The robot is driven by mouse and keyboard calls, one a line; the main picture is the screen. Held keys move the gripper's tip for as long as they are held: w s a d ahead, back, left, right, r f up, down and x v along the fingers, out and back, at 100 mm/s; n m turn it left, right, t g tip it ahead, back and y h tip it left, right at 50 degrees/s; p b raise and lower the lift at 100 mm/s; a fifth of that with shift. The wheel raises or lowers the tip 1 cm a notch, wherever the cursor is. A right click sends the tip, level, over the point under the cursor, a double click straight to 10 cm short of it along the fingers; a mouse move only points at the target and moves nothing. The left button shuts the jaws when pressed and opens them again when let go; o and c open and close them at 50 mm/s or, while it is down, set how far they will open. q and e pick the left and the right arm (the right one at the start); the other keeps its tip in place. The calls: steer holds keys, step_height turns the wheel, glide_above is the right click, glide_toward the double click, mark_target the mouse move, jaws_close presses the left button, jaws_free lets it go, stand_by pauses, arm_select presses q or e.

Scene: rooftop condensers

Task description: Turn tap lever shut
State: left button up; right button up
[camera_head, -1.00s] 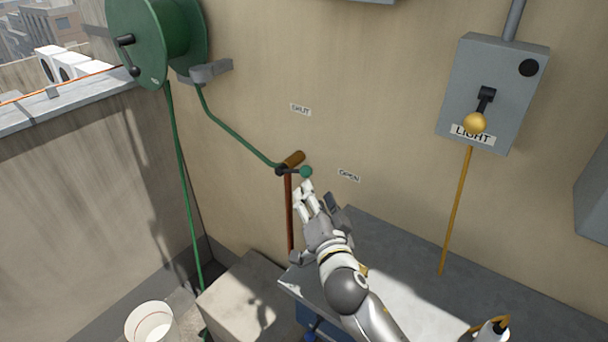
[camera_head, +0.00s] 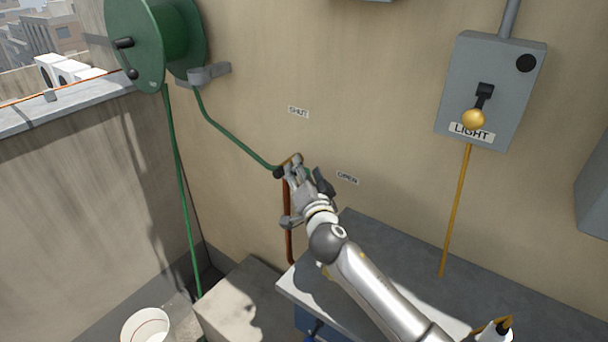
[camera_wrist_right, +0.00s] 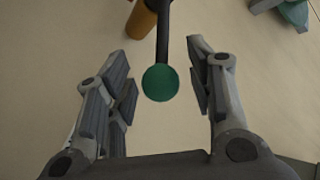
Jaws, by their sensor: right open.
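The tap (camera_head: 279,172) sits on top of a copper pipe (camera_head: 288,238) against the wall. Its lever is a dark rod (camera_wrist_right: 163,40) with a round green knob (camera_wrist_right: 160,83) at its end. My right gripper (camera_head: 306,176) is at the tap and covers most of the lever in the head view. In the right wrist view the open fingers (camera_wrist_right: 164,92) stand on both sides of the knob, with gaps at both sides. A SHUT label (camera_head: 298,112) is above the tap and an OPEN label (camera_head: 347,178) is to its right. My left gripper is out of view.
A green hose (camera_head: 232,137) runs from the reel (camera_head: 150,40) to the tap. A grey light box (camera_head: 490,85) with a yellow-knobbed switch is at right. A grey table (camera_head: 400,240) is below my right arm. A white bucket (camera_head: 147,327) stands lower left.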

jaws_close()
steer(key=shift+r, duration=0.1)
